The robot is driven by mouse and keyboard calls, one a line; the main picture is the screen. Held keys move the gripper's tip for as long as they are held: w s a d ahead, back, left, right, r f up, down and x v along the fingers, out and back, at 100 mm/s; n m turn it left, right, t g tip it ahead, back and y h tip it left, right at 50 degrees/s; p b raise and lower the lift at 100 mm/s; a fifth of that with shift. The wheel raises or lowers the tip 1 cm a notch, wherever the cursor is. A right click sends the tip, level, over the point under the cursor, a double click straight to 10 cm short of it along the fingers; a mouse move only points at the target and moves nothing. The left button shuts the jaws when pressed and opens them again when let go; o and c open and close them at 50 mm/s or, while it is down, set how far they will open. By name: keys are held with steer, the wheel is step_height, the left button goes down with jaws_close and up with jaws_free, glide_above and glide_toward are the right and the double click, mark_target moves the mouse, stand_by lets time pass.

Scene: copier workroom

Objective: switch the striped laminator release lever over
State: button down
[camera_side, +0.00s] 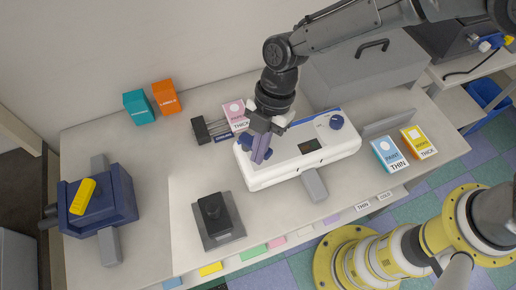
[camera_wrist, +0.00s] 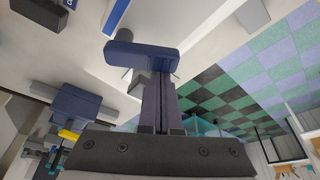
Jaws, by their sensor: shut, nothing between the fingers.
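The white laminator (camera_side: 335,152) lies on the table in the side view, with a blue edge strip and a small dark panel. At its left end, a dark blue part (camera_side: 245,139) that looks like the release lever is partly hidden by my gripper (camera_side: 259,158). I cannot make out stripes on it. In the wrist view a dark blue lever-like bar (camera_wrist: 138,54) lies just beyond the fingertips of my gripper (camera_wrist: 156,88). The fingers are together and empty, pointing down at the laminator's left end. I cannot tell whether they touch the bar.
A round blue knob (camera_side: 336,122) is on the laminator's right. A blue device (camera_side: 118,205) with a yellow handle (camera_side: 83,196) stands left. A black device (camera_side: 214,216) stands in front. Coloured boxes, including an orange box (camera_side: 166,97), stand around. The table between the left devices is clear.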

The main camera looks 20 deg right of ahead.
steer(key=shift+d+n, duration=0.2)
steer(key=shift+n, duration=0.1)
steer(key=n, duration=0.1)
steer(key=d+n, duration=0.1)
steer(key=n, duration=0.1)
steer(key=shift+w+d+g+h, duration=0.15)
steer(key=shift+w+g+h, duration=0.2)
steer(key=shift+g+h, duration=0.05)
steer(key=n, duration=0.1)
steer(key=w+d+n+h, duration=0.1)
steer(key=n, duration=0.1)
steer(key=shift+d+n+g, duration=0.15)
steer(key=shift+n+g, duration=0.15)
steer(key=shift+w+d, duration=0.45)
steer(key=shift+w, duration=0.3)
steer(key=shift+w+d, duration=0.1)
steer(key=shift+w, duration=0.15)
steer(key=shift+s, duration=0.1)
